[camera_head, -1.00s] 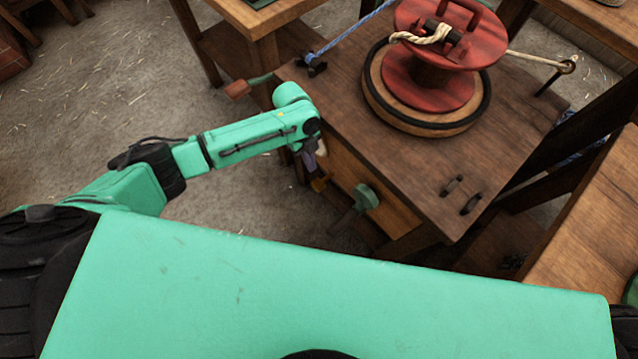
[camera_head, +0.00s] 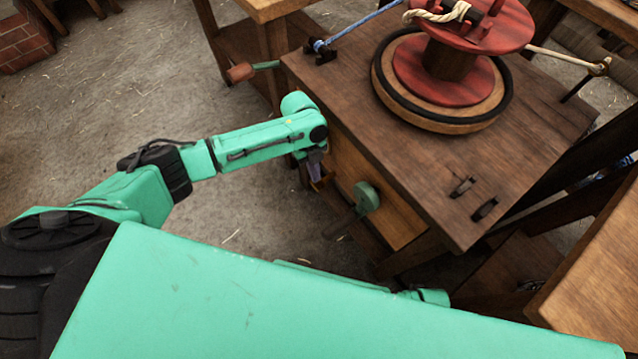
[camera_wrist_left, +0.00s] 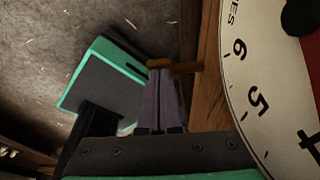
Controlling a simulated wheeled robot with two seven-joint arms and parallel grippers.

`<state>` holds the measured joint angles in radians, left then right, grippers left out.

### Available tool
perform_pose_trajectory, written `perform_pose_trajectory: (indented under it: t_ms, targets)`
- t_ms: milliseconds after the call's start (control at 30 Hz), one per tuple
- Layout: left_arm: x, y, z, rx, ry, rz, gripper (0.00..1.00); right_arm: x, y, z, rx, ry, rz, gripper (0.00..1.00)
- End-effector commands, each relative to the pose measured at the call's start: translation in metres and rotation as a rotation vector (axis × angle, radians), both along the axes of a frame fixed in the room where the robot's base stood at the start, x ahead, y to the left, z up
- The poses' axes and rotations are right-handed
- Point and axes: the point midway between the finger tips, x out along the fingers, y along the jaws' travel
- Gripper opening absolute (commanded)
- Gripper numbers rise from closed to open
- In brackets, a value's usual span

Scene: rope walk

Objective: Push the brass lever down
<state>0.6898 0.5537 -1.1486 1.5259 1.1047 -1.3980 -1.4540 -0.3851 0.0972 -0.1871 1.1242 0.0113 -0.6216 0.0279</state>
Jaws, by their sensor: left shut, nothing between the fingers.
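The brass lever (camera_wrist_left: 188,67) shows in the left wrist view as a short yellow-brown bar, running out from the wooden bench side to the fingertips. In the head view a small part of the lever (camera_head: 322,183) shows just below my left gripper (camera_head: 316,167), at the bench's left side. In the wrist view my left gripper (camera_wrist_left: 160,72) is shut, its two purple-grey fingers together with nothing between them. The fingertips are at the lever's outer end; I cannot tell whether they touch it. My right gripper is not in view.
A white dial (camera_wrist_left: 258,95) with black numbers is close to the fingers. On the bench (camera_head: 440,180) stands a red rope reel (camera_head: 445,75). A green-hubbed crank (camera_head: 366,198) sticks out of the front. Floor left of the bench is clear.

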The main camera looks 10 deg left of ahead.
Motion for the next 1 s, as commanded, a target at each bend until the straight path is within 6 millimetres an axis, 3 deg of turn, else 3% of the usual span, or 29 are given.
perform_pose_trajectory:
  t_ms: [200, 400, 600, 833, 1000]
  targets:
    - [0.0, 0.0, -0.002, 0.0, 0.0, 0.001, 0.0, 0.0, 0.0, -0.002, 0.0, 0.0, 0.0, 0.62]
    - [-0.001, 0.0, -0.027, 0.001, 0.002, 0.001, 0.0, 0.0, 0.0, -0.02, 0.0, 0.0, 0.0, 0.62]
    - [0.0, 0.001, -0.022, 0.001, 0.001, 0.001, 0.0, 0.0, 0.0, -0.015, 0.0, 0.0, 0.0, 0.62]
    - [0.018, 0.022, -0.013, 0.001, 0.0, 0.003, 0.0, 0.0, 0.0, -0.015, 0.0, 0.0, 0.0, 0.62]
    - [0.019, 0.023, -0.012, 0.001, 0.001, 0.0, 0.0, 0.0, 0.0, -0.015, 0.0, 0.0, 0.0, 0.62]
